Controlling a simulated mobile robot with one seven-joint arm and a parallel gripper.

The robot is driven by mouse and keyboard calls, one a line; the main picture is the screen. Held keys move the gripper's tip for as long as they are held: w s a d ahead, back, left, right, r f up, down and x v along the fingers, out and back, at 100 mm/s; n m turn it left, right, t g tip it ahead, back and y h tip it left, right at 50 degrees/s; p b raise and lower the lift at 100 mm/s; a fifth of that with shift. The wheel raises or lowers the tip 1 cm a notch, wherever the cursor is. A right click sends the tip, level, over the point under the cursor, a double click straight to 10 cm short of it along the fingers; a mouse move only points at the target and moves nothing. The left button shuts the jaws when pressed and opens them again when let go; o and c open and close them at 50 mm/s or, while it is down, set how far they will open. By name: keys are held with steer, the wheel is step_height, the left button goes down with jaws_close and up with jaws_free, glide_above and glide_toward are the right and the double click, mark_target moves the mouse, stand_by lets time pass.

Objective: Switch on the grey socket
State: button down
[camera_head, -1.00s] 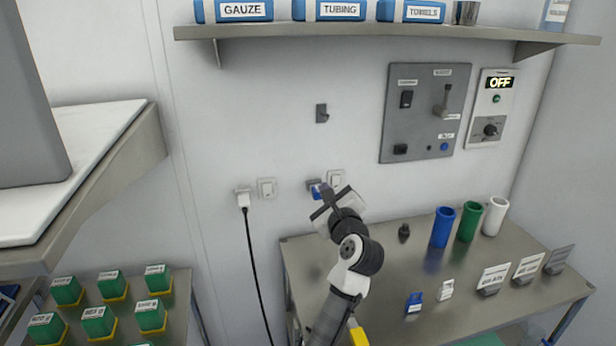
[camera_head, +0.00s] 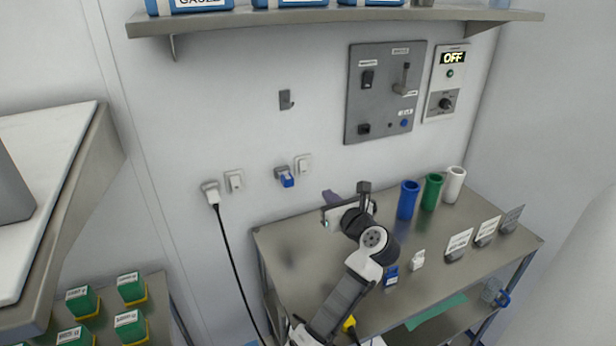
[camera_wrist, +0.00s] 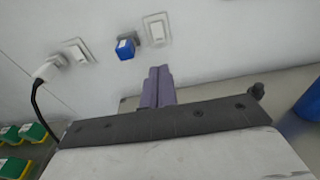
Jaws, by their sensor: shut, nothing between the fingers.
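The grey socket (camera_head: 280,171) is on the wall with a blue plug (camera_head: 287,181) in it. The plug also shows in the wrist view (camera_wrist: 125,48). A white switch plate (camera_head: 303,165) is just right of the socket, and shows in the wrist view (camera_wrist: 157,29). Whether its rocker is on or off is too small to tell. My gripper (camera_head: 328,196) is below and right of the socket, apart from the plug and switch. In the wrist view its purple fingers (camera_wrist: 158,85) are together and empty, pointing toward the wall below the switch plate.
A white plug (camera_head: 212,196) with a black cable and another switch plate (camera_head: 234,181) are to the left. A metal table (camera_head: 300,262) below holds blue (camera_head: 408,200), green (camera_head: 432,192) and white (camera_head: 454,185) cups. A control panel (camera_head: 385,92) is up right.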

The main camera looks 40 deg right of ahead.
mark_target(304, 172)
steer(key=b+x, duration=0.2)
steer(key=x, duration=1)
steer(key=shift+f+b, duration=0.2)
steer(key=shift+b, duration=0.2)
steer(key=shift+w+r, duration=0.15)
steer(key=shift+w, duration=0.45)
steer(key=shift+b, duration=0.3)
steer(key=shift+w+f+t+b, duration=0.2)
steer(key=shift+f+t+b, duration=0.25)
steer(key=shift+b, duration=0.55)
steer(key=shift+r, duration=0.4)
steer(key=shift+f, duration=0.1)
